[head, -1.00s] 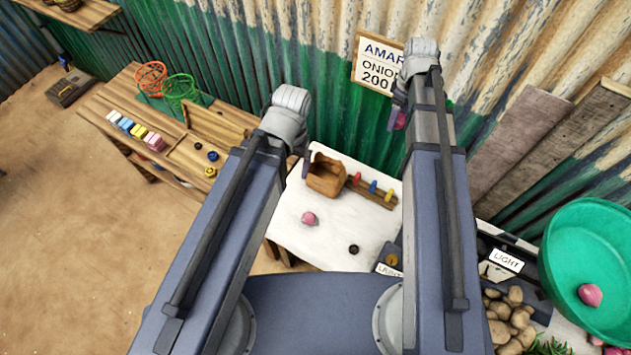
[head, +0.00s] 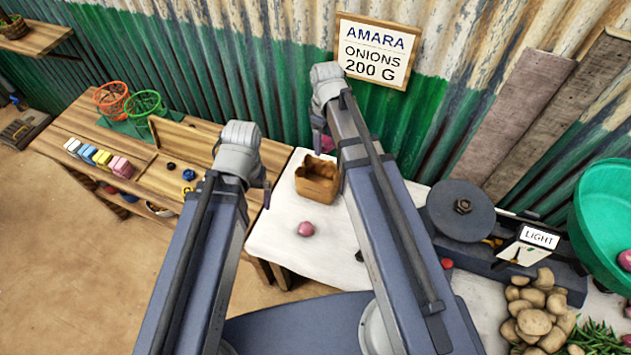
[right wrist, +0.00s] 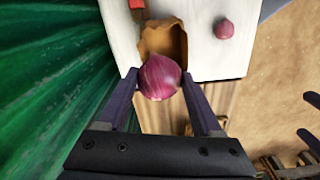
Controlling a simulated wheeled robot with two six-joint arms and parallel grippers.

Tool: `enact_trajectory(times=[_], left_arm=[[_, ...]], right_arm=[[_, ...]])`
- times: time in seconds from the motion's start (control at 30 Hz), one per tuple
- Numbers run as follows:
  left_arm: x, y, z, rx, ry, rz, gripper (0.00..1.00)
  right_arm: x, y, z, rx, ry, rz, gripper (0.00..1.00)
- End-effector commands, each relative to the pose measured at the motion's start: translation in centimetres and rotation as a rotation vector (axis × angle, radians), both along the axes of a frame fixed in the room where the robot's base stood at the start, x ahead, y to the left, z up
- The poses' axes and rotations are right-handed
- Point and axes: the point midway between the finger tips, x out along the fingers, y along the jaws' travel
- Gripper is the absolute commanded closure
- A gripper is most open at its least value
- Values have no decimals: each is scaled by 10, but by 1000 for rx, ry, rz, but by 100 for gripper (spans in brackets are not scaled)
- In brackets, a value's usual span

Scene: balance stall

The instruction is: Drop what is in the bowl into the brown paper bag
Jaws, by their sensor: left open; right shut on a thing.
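The brown paper bag (head: 317,186) stands open on the white table. My right gripper (head: 322,140) is shut on a pink-purple onion (right wrist: 160,77), just behind the bag at its upper right in the head view. In the right wrist view the onion overlaps the near edge of the bag (right wrist: 151,38); I cannot tell whether they touch. The green bowl (head: 600,205) is at the right edge, partly cut off, with a pink onion (head: 625,260) in it. My left gripper (head: 240,188) is open and empty, left of the bag.
Another onion (head: 306,229) lies on the white table (head: 275,240) in front of the bag. The corrugated wall (head: 285,85) rises close behind. A wooden bench (head: 145,185) is at left.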

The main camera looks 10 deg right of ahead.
Motion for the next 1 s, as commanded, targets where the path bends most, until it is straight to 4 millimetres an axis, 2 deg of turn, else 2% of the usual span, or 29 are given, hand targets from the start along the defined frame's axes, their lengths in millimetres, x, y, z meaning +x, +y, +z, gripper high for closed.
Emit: enact_trajectory(times=[0.17, 0.6, 0.97, 1.0], left_arm=[[0, 0, -11, 0, 0, 0, 5], [0, 0, -57, 0, 0, 0, 5], [0, 0, -59, 0, 0, 1, 5], [0, 0, -59, 0, 0, 1, 5]], right_arm=[[0, 0, -11, 0, 0, 0, 93], [0, 0, -57, 0, 0, 0, 93], [0, 0, -59, 0, 0, 0, 93], [0, 0, -59, 0, 0, 0, 29]])
